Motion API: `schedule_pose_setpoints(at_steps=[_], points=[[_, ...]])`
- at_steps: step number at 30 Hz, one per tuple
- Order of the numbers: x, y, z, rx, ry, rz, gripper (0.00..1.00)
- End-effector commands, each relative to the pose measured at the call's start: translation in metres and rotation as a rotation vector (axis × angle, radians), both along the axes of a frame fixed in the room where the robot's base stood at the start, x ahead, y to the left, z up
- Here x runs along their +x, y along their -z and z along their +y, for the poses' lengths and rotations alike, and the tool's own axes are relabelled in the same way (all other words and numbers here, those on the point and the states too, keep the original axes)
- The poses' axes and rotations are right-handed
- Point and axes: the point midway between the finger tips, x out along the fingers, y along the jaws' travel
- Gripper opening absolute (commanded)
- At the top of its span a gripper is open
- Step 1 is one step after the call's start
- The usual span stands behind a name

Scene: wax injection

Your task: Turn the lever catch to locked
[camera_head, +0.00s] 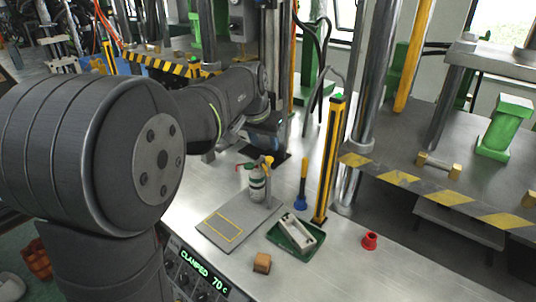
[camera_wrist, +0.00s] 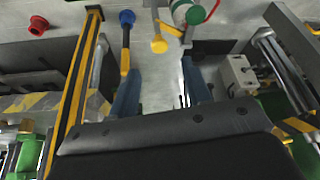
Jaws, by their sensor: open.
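A short lever with a yellow knob (camera_wrist: 158,45) shows in the wrist view, just beyond the gap between my fingers; it looks like the lever catch. In the head view its yellow end (camera_head: 268,160) stands beside a grey-green bottle (camera_head: 257,184). My gripper (camera_wrist: 160,88) is open, with two blue fingers apart and nothing between them. The fingers do not appear to touch the lever. Whether the catch is locked cannot be told. In the head view my arm hides part of the area behind the bottle.
A green tray (camera_head: 276,236), a brown block (camera_head: 262,263) and a red cup (camera_head: 369,241) are on the metal table.

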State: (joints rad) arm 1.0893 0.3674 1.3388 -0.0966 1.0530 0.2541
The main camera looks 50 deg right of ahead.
Motion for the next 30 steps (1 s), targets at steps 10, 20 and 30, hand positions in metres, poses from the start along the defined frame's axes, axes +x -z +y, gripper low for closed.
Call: schedule_pose_setpoints(at_steps=[10,20,30], points=[[0.005,0.053,-0.021,0.002,0.000,0.001,0.45],[0.006,0.061,-0.024,0.000,0.000,0.001,0.45],[0.006,0.061,-0.024,0.000,0.000,0.001,0.00]])
